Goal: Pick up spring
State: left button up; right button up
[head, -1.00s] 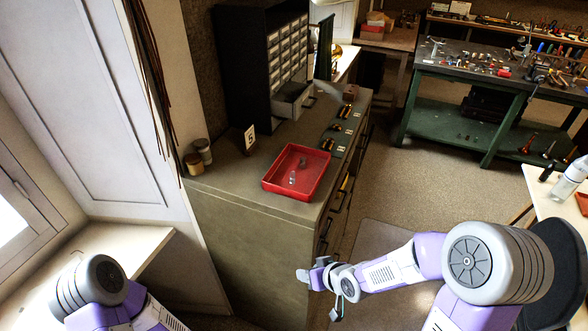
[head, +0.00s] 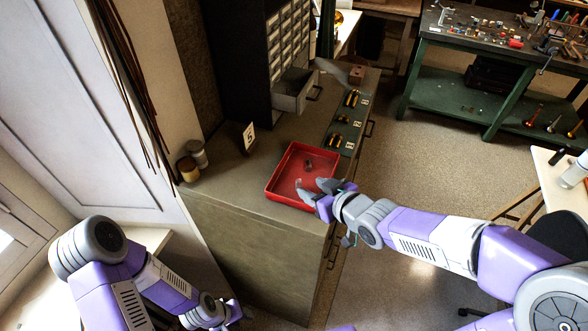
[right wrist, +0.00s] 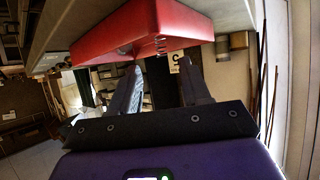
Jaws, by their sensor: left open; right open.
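A red tray (head: 275,187) lies on top of the cabinet. A small greyish coil-like piece (head: 308,165), perhaps the spring, lies in its far part. Another small pale piece shows beside my right gripper, partly hidden. My right gripper (head: 312,190) is open at the tray's near right corner, its fingers reaching over the rim. In the right wrist view its open fingers (right wrist: 162,80) have nothing between them, and the tray (right wrist: 135,30) is close by. A small coil (right wrist: 160,45) shows at the tray there. My left gripper (head: 230,315) is low at the bottom edge, away from the tray.
A number 5 card (head: 249,137) and two small jars (head: 189,168) stand left of the tray. A drawer unit (head: 288,60) with an open drawer stands behind it. A green mat (head: 347,125) with brass parts lies to the right. The cabinet's front left top is clear.

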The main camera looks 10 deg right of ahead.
aim_at(300, 181)
jog(key=shift+b+x, duration=0.3)
jog(key=shift+x, duration=0.8)
jog(key=shift+w+a+f, duration=0.15)
jog(key=shift+w+a, duration=0.05)
jog(key=shift+a, duration=0.05)
jog(key=x, duration=0.4)
jog(key=shift+w+a, duration=0.1)
jog(key=shift+w, duration=0.1)
jog(key=shift+s, duration=0.1)
grip_shut()
